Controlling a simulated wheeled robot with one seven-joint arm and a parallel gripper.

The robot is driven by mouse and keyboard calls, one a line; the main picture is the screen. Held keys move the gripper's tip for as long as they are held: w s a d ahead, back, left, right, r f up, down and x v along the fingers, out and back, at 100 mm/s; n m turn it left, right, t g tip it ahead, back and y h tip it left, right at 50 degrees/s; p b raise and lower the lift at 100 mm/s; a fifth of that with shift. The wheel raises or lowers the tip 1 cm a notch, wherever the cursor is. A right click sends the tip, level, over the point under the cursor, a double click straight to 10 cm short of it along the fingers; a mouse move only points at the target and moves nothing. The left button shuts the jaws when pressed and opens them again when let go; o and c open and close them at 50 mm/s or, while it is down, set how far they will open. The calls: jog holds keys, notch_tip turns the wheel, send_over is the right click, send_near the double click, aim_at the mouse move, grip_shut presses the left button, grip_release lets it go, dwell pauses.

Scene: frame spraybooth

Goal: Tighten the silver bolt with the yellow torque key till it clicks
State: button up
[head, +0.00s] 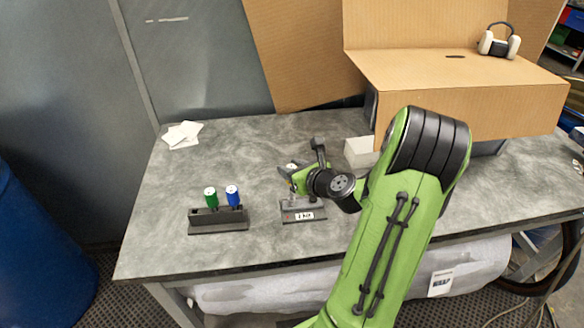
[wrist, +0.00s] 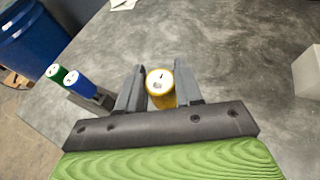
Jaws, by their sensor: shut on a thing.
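The yellow torque key (wrist: 162,98) stands between the two fingers of my gripper (wrist: 160,76) in the wrist view, its white dial face up with a dark pointer mark. The fingers are shut on it. In the head view my gripper (head: 293,180) is over the left part of a dark block (head: 318,216) with a white label. A thin silvery piece shows between gripper and block; I cannot tell whether it is the key's shank or the silver bolt. The key's lower end and its contact with the bolt are hidden.
A dark rack (head: 204,224) left of the block holds a green key (head: 211,198) and a blue key (head: 233,196). A pale box (head: 358,152) and a large cardboard box (head: 470,105) stand behind and right. Papers (head: 182,134) lie back left. The table between is clear.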

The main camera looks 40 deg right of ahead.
jog(key=shift+f, duration=0.35)
jog(key=o, duration=0.4)
jog(key=shift+r, duration=0.1)
jog(key=c, duration=0.4)
jog(key=m+h+p, duration=0.2)
jog(key=shift+a+r+g+h, duration=0.2)
jog(key=shift+g+h, duration=0.1)
jog(key=shift+g, duration=0.1)
jog(key=m+h+p, duration=0.2)
jog(key=p, duration=0.2)
jog(key=shift+d+f+g, duration=0.1)
jog(key=shift+d+g, duration=0.05)
jog(key=shift+g, duration=0.25)
jog(key=shift+f, duration=0.15)
jog(key=shift+r+p, duration=2.4)
jog(key=shift+r, duration=0.15)
jog(key=shift+f, duration=0.1)
